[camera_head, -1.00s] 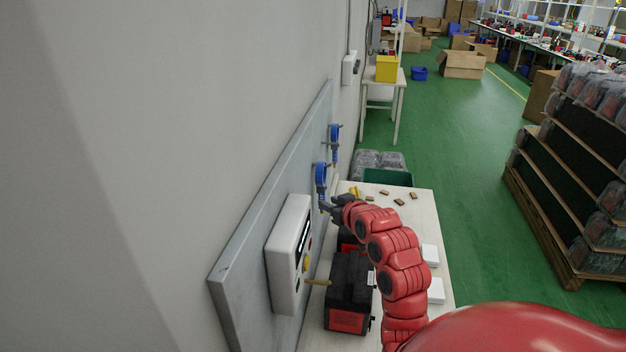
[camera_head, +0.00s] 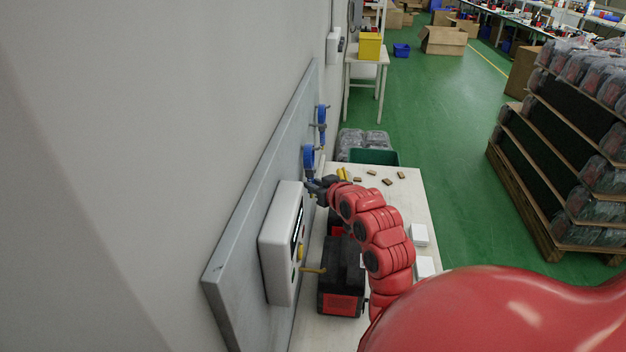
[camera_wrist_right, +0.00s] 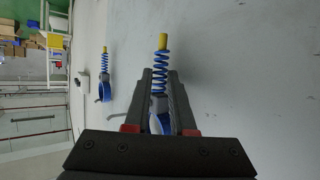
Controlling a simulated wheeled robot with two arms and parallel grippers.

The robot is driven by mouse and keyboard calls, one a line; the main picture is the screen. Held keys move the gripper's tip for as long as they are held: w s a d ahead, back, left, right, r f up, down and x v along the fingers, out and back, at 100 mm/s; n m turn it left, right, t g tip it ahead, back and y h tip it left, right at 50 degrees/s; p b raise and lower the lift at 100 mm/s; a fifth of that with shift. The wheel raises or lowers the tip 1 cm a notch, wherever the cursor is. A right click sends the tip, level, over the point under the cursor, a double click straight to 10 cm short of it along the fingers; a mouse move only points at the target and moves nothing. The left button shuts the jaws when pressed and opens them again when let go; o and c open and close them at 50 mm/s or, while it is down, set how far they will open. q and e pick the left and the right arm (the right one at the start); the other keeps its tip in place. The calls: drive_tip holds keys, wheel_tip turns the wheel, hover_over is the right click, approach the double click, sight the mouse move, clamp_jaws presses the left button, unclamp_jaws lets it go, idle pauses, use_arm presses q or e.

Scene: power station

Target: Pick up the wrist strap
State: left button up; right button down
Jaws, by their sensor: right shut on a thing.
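A blue wrist strap (camera_head: 308,158) with a coiled cord hangs against the grey wall panel. In the right wrist view its blue coil (camera_wrist_right: 161,62) ends in a yellow plug, and its grey and blue band (camera_wrist_right: 158,108) lies between the fingers. My right gripper (camera_head: 312,187) is at the lower end of this strap, close to the panel, and is shut on it. The fingers also show in the right wrist view (camera_wrist_right: 160,78). A second, similar strap (camera_head: 321,115) hangs farther along the panel; it also shows in the right wrist view (camera_wrist_right: 105,82). My left gripper is out of view.
A white control box (camera_head: 281,245) projects from the panel (camera_head: 232,290) nearby. Below my right arm, a white table (camera_head: 403,190) bears a black and red toolbox (camera_head: 340,275), white boxes and small brown blocks. A loaded pallet rack (camera_head: 560,150) stands right; the green floor between is clear.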

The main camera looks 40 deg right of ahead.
sight(314, 173)
drive_tip(key=shift+d+r+b, duration=0.1)
drive_tip(key=shift+r+b, duration=0.15)
drive_tip(key=shift+b, duration=0.05)
wheel_tip(314, 173, up, 3)
drive_tip(key=shift+d+f+b, duration=0.1)
drive_tip(key=shift+f+b, duration=0.05)
drive_tip(key=shift+b, duration=0.75)
drive_tip(key=s+d+b, duration=0.6)
drive_tip(key=s+d, duration=0.5)
drive_tip(key=s, duration=0.3)
